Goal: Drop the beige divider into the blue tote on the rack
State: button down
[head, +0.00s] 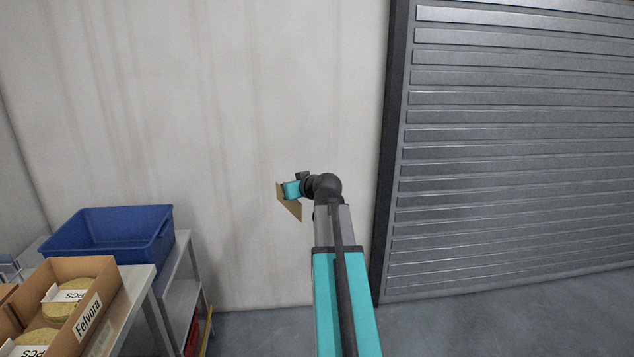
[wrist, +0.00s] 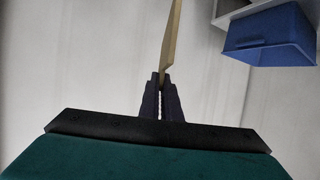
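The beige divider (head: 289,204) is a thin flat panel held in the air in front of the wall. In the wrist view the divider (wrist: 171,40) shows nearly edge-on, standing up from between the fingers. My gripper (wrist: 161,82) is shut on it. In the head view my gripper (head: 284,191) is partly hidden by the divider. The blue tote (head: 110,238) stands on the grey rack (head: 183,285) at the left, well apart from my gripper. It also shows in the wrist view (wrist: 270,38) at the upper right. The part of its inside that shows looks empty.
A table (head: 137,283) at the lower left carries an open cardboard box (head: 92,318) labelled Felvora, with round yellowish items inside. A grey roller shutter (head: 510,150) fills the right. The air between my gripper and the tote is clear.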

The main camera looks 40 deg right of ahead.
jog(key=w+a+n+y, duration=0.1)
jog(key=w+a, duration=0.2)
jog(key=a, duration=1.2)
jog(key=w+a+f+n+y, duration=0.1)
jog(key=w+a, duration=0.1)
jog(key=a, duration=1.3)
jog(key=w+a+f+y, duration=0.1)
jog(key=w+a, duration=0.2)
jog(key=a, duration=1.2)
jog(key=shift+w+a+f+n+t, duration=0.15)
jog(key=shift+w+a+n+t, duration=0.15)
jog(key=shift+n, duration=0.1)
